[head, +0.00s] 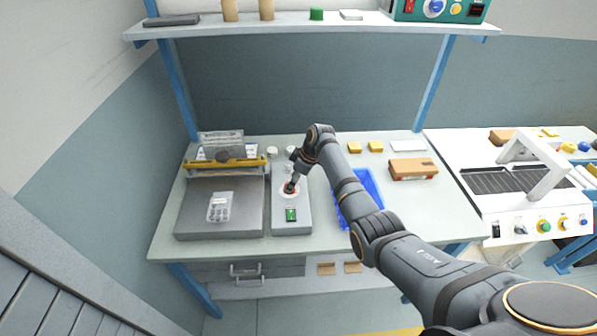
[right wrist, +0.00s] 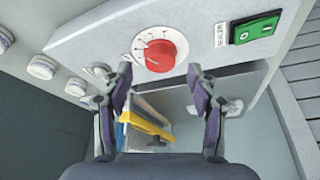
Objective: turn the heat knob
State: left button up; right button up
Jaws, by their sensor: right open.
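The red heat knob (right wrist: 160,54) sits on a white dial with tick marks, on the grey control box (right wrist: 95,50). In the head view the box (head: 291,228) lies on the bench, and the gripper mostly covers the knob, leaving part of its pale dial showing. My right gripper (right wrist: 162,88) is open and empty, its two fingers apart. In the right wrist view the fingertips are just below the knob, one toward each side; I cannot tell if either touches it. My right gripper (head: 290,188) is over the dial in the head view. My left gripper is out of view.
A green rocker switch (right wrist: 255,28) is beside the knob. The sealer with a yellow bar (head: 226,163) and a blister pack (head: 220,207) are left of the box. A blue tray (head: 371,184) and brown box (head: 413,168) are to the right. A shelf (head: 330,24) spans above.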

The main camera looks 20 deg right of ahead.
jog(key=v, duration=0.9)
jog(key=shift+r, duration=0.2)
jog(key=shift+s+d, duration=0.15)
